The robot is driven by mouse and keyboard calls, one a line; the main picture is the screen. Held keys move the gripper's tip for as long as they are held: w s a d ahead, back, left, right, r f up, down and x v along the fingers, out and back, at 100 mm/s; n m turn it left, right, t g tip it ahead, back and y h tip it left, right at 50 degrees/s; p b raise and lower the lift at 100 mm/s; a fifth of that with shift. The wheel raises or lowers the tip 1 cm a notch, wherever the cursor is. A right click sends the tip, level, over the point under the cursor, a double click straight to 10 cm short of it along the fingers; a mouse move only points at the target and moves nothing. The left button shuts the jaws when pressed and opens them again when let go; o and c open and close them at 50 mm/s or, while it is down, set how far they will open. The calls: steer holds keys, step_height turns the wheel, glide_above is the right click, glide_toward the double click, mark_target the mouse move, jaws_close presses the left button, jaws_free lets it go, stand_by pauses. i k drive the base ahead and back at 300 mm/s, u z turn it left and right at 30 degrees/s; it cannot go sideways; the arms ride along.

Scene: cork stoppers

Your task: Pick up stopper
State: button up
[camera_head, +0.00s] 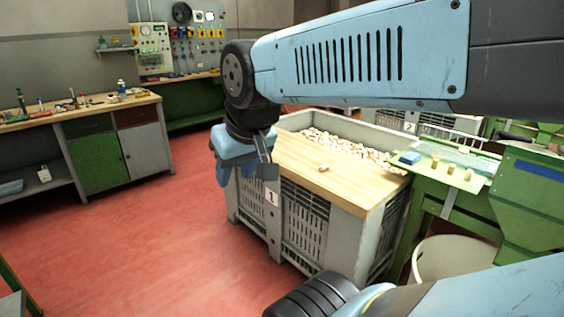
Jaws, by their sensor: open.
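A single light stopper (323,167) lies on the bare wooden board (300,178) across the front of the grey crate marked 1. Many more pale stoppers (345,146) lie heaped in the crate behind the board. My gripper (265,172) hangs from the blue arm at the board's left edge, to the left of the single stopper and apart from it. It is open, with nothing seen in it; the arm hides part of it.
The grey crate (250,205) stands on the red floor. On its right a green bench (440,185) bears several stoppers and a blue block (409,157). A white bin (450,258) stands below it. A workbench (110,105) is at the left; open floor lies between.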

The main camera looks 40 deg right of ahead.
mark_target(325, 167)
steer(key=z, duration=0.25)
steer(key=i, duration=0.9)
steer(key=z, duration=0.75)
steer(key=k, duration=0.7)
steer(key=z, duration=0.2)
steer(key=i, duration=0.8)
steer(key=u, duration=0.1)
